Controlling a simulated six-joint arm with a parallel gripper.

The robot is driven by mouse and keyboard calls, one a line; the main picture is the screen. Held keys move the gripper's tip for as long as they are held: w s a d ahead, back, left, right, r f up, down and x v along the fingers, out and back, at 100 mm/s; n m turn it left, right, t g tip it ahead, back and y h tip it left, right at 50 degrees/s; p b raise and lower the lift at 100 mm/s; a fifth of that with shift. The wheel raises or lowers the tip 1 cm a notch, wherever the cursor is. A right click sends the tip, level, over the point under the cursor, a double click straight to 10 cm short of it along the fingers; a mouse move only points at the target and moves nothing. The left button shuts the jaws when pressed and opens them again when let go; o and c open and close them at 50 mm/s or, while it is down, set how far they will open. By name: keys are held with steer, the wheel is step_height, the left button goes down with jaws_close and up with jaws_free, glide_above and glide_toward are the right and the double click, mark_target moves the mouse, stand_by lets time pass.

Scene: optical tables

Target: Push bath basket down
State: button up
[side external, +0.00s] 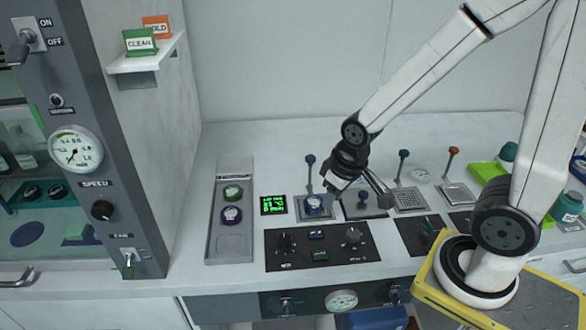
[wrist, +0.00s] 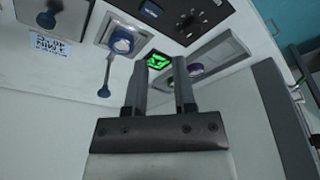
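A blue-topped round piece (side external: 315,204) sits in a square metal-framed station, which I take to be the bath with its basket. An upright lever with a blue knob (side external: 310,159) stands at its back edge. In the wrist view the blue-topped piece (wrist: 122,43) is up and left of my fingers, and the lever's blue knob (wrist: 104,92) is left of them. My gripper (wrist: 160,68) is open and empty, with a clear gap between its fingers. In the side view my gripper (side external: 334,186) hangs just right of the lever, apart from it as far as I can tell.
A green-lit display (side external: 273,205) is left of the station. A grey tray (side external: 231,245) holds green and purple capped pieces. A dark knob panel (side external: 320,244) lies in front. Levers with green (side external: 404,154) and orange knobs (side external: 453,151) stand to the right.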

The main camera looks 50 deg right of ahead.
steer(key=shift+w+d+r, duration=0.1)
steer(key=shift+w+d, duration=0.05)
steer(key=shift+w, duration=0.15)
jaws_close()
step_height(320, 180, up, 3)
steer(key=m+g, duration=0.4)
glide_above(310, 156)
steer(key=shift+w+a+f, duration=0.2)
steer(key=shift+w+a, duration=0.05)
steer(key=shift+a, duration=0.1)
steer(key=shift+w+d, duration=0.25)
steer(key=shift+d, duration=0.25)
steer(key=shift+f, duration=0.1)
steer(key=shift+s+a+f, duration=0.1)
steer(key=shift+s+f, duration=0.1)
steer(key=shift+f, duration=1.5)
steer(key=shift+s+f, duration=0.15)
steer(key=shift+f, duration=1.55)
